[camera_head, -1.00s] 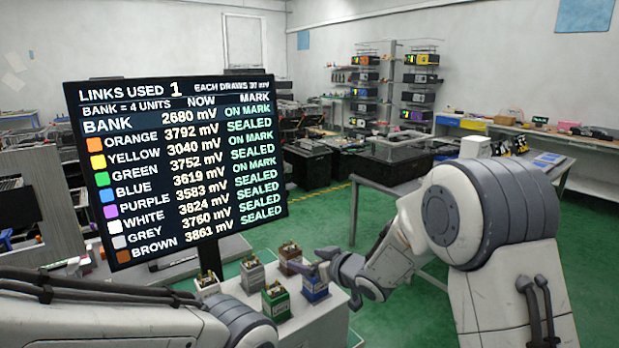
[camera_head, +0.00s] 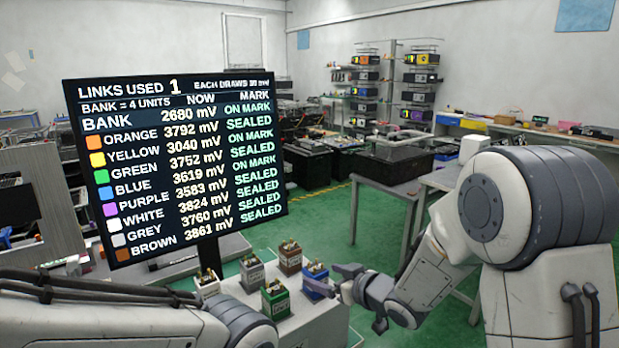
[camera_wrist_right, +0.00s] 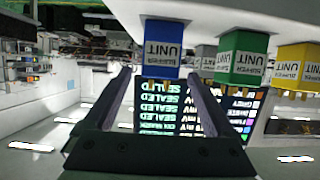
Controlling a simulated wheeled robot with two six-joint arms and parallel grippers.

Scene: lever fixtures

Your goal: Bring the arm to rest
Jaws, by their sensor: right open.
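My right gripper (camera_head: 340,280) is open and empty at the right side of the blue unit (camera_head: 316,275). In the right wrist view, which is upside down, the gripper (camera_wrist_right: 162,82) has its two dark fingers apart, and the blue unit (camera_wrist_right: 162,50) shows beyond the fingertips. The picture does not settle whether a finger touches it. My right arm is bent and reaches in from the right. Part of my left arm crosses the lower left of the head view; its gripper is out of view.
The green (camera_head: 275,300), grey (camera_head: 252,274), brown (camera_head: 290,258) and white (camera_head: 207,284) units stand on a pale bench (camera_head: 320,325). A yellow unit (camera_wrist_right: 300,67) shows in the wrist view. A readout board (camera_head: 175,165) stands behind; it shows one link used. A grey table (camera_head: 385,190) stands behind my right arm.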

